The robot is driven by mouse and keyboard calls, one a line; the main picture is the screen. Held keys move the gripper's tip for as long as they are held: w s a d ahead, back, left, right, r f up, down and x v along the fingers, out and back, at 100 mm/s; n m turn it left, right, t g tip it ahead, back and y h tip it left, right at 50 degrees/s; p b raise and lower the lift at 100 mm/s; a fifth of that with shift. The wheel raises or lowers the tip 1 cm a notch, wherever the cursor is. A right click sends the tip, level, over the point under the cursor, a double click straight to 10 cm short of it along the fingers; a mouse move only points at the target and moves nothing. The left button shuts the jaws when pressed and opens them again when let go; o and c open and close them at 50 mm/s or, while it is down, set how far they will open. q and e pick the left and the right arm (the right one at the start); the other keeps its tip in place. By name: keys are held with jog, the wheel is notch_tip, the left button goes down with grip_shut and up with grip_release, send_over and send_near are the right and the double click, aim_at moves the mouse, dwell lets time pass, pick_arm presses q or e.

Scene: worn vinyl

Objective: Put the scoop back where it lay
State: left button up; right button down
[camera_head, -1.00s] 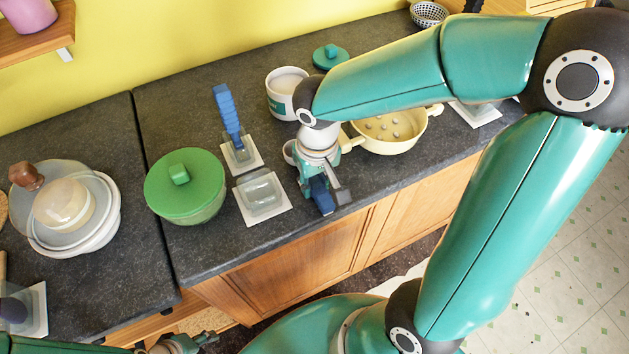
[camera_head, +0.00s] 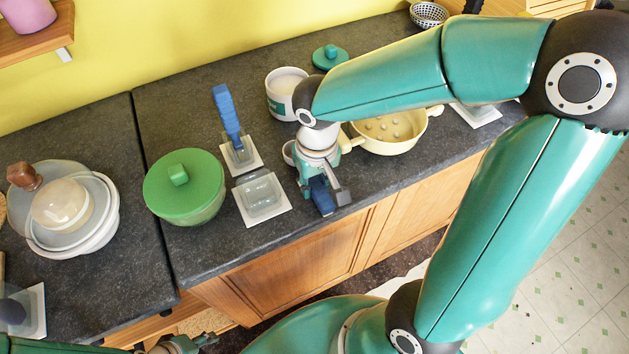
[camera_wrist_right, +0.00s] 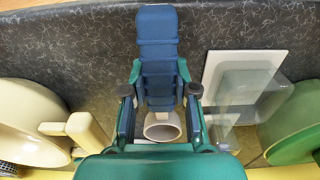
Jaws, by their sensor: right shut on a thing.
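The scoop has a segmented blue handle (camera_wrist_right: 158,60) and a pale round cup (camera_wrist_right: 162,128). My right gripper (camera_head: 321,186) is shut on the blue handle, with a finger on each side of it in the right wrist view (camera_wrist_right: 160,95). In the head view the handle (camera_head: 322,196) points toward the counter's front edge. I cannot tell whether the scoop touches the counter. My left gripper (camera_head: 190,344) is at the bottom edge, small and partly cut off; its jaws are unclear.
Left of the scoop are a clear dish on a white tile (camera_head: 281,208), an upright blue-handled tool (camera_head: 228,115) and a green lidded pot (camera_head: 186,190). A white canister (camera_head: 281,92) stands behind. A cream pan (camera_head: 388,142) is close on the right. Bare counter (camera_head: 250,243) runs along the front.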

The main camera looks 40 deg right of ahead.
jog(key=shift+f+b, duration=0.6)
jog(key=shift+f, duration=0.05)
dwell(0.3)
jog(key=c, duration=0.8)
grip_release()
jog(key=shift+r, duration=0.25)
jog(key=shift+s+r+p, duration=0.15)
jog(key=shift+r+p, duration=3)
jog(key=shift+r, duration=0.7)
jog(key=r, duration=1.2)
jog(key=shift+s, duration=0.25)
jog(key=shift+f, duration=0.1)
